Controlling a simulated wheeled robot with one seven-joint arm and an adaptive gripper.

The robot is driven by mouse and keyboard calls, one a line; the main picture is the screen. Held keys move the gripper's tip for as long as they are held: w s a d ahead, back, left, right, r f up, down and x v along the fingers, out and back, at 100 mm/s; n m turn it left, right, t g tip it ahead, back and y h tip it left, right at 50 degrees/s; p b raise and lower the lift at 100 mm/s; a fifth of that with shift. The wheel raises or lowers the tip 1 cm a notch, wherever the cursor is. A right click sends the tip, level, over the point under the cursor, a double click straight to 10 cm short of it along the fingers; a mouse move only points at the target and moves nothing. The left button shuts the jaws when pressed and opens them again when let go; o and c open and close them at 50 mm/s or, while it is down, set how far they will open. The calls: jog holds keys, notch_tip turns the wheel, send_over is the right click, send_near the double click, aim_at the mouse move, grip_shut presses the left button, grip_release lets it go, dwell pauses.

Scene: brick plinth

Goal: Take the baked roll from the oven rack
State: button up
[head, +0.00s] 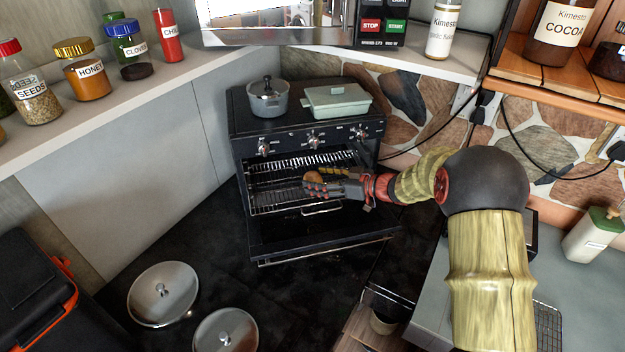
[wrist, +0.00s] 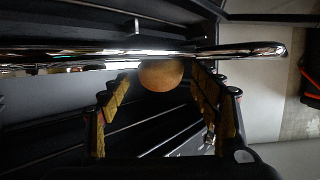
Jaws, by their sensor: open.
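The baked roll (head: 313,179) is a small round brown thing at the oven rack (head: 270,199), inside the open black oven (head: 240,150). In the wrist view the roll (wrist: 161,75) shows between and beyond the fingers of my gripper (wrist: 165,90), its upper edge cut off by a shiny metal bar. My gripper (head: 318,187) reaches into the oven from the right. Its yellow-padded fingers are apart, one on each side of the roll in the wrist view. I cannot tell whether either finger touches it. The oven door (head: 320,236) is folded down.
A grey pot (head: 267,103) and a pale green lidded dish (head: 337,103) stand on the oven top. Two metal lids (head: 163,294) lie on the dark surface at front left. A shelf with jars (head: 86,80) runs along the left. A black cable (head: 440,135) hangs at right.

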jog(key=c, duration=0.8)
jog(key=shift+r, duration=0.1)
